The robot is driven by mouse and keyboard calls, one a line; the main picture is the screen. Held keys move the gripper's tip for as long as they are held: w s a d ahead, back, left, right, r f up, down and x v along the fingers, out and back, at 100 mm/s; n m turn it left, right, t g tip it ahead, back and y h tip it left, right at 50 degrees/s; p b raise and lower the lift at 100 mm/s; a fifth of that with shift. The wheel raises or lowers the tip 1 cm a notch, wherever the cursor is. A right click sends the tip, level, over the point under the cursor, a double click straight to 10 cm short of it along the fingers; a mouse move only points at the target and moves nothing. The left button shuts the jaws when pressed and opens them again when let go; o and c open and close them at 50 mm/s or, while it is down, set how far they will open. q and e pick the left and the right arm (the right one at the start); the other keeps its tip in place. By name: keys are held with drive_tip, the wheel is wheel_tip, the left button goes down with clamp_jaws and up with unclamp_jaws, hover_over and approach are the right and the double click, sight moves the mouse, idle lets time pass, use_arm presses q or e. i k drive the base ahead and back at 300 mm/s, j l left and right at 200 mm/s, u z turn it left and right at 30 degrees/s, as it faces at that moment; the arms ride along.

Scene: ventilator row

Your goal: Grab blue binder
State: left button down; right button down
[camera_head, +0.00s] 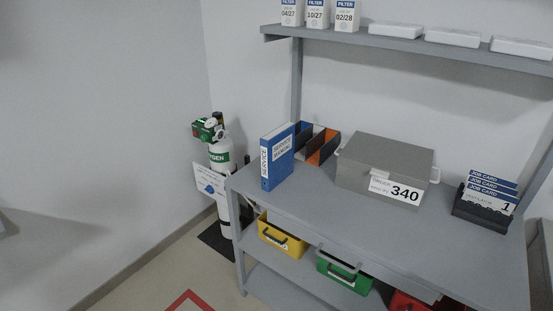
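A blue binder (277,157) with white labels reading "SERVICE MANUAL" stands upright on the grey workbench (283,199), near its left edge. Its narrow spine and one broad face show. Behind it and to its right, a dark holder has several upright blue, white and orange items (322,144); the binder hides part of this holder. Neither of my grippers is in view.
A grey case (386,166) labelled 340 and a job card rack (485,202) stand on the bench. A shelf (411,44) with filter boxes hangs above. Yellow (282,237) and green (343,271) bins sit below. An oxygen cylinder (221,158) stands left of the bench.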

sight(278, 146)
drive_tip(key=j+z, duration=0.1)
drive_tip(key=z, duration=0.3)
drive_tip(key=i+j+z, duration=0.2)
drive_tip(key=j, duration=0.15)
drive_tip(key=i+j+z, duration=0.15)
drive_tip(key=j, duration=0.2)
drive_tip(key=j+z, duration=0.2)
drive_tip(key=j, duration=0.15)
drive_tip(key=i+j+z, duration=0.15)
drive_tip(key=j, duration=0.25)
